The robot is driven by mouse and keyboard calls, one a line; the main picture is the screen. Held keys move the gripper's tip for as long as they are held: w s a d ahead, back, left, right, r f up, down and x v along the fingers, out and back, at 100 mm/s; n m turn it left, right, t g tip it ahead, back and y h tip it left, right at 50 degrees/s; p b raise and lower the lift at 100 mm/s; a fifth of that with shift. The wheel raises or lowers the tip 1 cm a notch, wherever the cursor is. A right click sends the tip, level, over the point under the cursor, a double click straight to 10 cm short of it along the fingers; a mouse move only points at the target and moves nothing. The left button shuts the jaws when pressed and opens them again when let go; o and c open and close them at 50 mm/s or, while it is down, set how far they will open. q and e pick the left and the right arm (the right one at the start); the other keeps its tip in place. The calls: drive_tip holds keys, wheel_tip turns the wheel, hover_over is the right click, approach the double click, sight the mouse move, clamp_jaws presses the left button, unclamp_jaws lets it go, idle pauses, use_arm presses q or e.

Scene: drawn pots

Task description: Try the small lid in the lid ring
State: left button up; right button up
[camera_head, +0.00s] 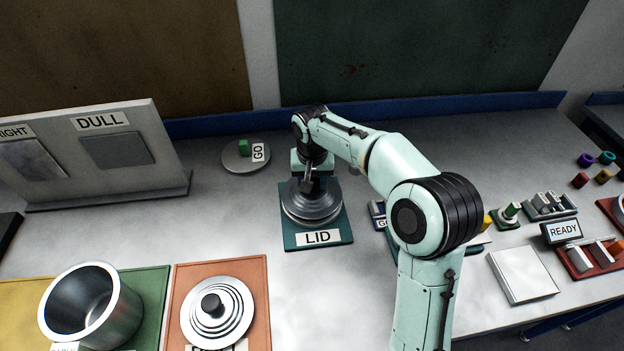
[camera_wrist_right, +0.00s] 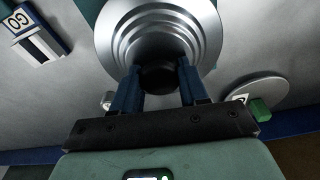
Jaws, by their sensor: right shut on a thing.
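A silver stepped lid (camera_head: 312,208) is over the teal pad marked LID (camera_head: 290,241). My right gripper (camera_head: 310,185) comes down on it from above and is shut on its black knob. In the right wrist view the two blue fingers of the gripper (camera_wrist_right: 158,88) stand on either side of the knob (camera_wrist_right: 158,76), with the lid's shiny stepped underside or rings (camera_wrist_right: 205,25) beyond. I cannot tell a separate lid ring from the lid, nor whether the lid rests or hangs just above. My left gripper is not in view.
Another stepped lid with a dark knob (camera_head: 236,312) lies on an orange mat (camera_head: 258,275). A steel pot (camera_head: 122,310) stands at lower left. Small blocks and a READY sign (camera_head: 562,231) are at right. Bare table lies in front of the pad.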

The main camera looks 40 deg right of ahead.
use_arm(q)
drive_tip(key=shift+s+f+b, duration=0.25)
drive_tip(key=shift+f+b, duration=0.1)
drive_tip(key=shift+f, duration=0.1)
use_arm(e)
drive_tip(key=shift+f, duration=0.75)
drive_tip(key=o, duration=1.3)
drive_tip(key=shift+r, duration=0.15)
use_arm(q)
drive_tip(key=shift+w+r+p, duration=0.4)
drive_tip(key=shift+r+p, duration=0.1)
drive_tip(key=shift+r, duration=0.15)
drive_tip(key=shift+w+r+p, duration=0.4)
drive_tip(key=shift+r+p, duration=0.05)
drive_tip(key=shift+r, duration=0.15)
use_arm(e)
drive_tip(key=r, duration=0.4)
drive_tip(key=s+r, duration=0.1)
drive_tip(key=r, duration=0.3)
drive_tip(key=a+r, duration=0.1)
drive_tip(key=r, duration=0.4)
drive_tip(key=shift+s, duration=0.25)
drive_tip(key=shift+a, duration=0.1)
